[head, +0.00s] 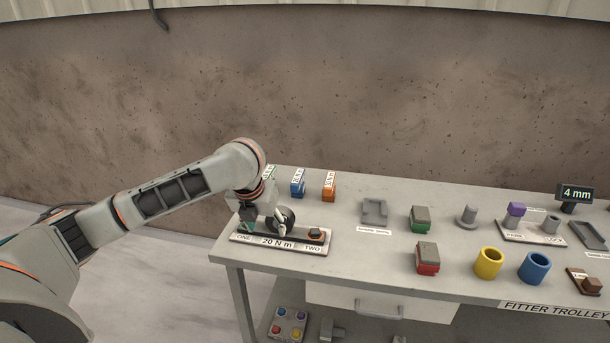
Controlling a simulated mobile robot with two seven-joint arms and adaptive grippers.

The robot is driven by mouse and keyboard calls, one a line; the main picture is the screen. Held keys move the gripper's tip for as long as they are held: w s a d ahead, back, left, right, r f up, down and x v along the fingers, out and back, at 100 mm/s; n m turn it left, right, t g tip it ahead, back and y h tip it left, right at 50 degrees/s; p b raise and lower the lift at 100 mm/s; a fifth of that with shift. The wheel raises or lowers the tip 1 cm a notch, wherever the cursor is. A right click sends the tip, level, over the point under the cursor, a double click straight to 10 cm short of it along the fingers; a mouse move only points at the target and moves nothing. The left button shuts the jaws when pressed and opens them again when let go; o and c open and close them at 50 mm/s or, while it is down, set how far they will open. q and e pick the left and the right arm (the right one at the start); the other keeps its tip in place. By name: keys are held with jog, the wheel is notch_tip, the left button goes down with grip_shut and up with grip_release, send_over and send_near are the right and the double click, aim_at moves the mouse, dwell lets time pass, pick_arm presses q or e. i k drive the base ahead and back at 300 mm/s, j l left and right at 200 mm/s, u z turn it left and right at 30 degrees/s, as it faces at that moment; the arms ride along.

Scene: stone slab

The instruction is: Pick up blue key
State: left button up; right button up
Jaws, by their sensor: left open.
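A small blue block with a white tag (298,189) stands upright near the table's back left edge, between a green-tagged one and an orange one. It is the likeliest blue key, but its tag is too small to read. My left gripper (264,222) is open, low over the board marked ONE, 20 N m and TWO (240,240), in front and left of the blue block and apart from it. A dark round part beside the fingers partly blends with them. My right gripper is out of view.
The orange tagged block (329,187) stands close right of the blue one. A grey tray (374,212), green-grey block (420,218), red-grey block (428,258), yellow cup (488,263) and blue cup (534,267) stand farther right. A small display (575,194) reads 4 mm.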

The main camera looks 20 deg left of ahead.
aim_at(296, 186)
jog(key=i+j, duration=0.2)
jog(key=i, duration=0.3)
jog(key=i+j, duration=0.15)
jog(key=i, duration=0.35)
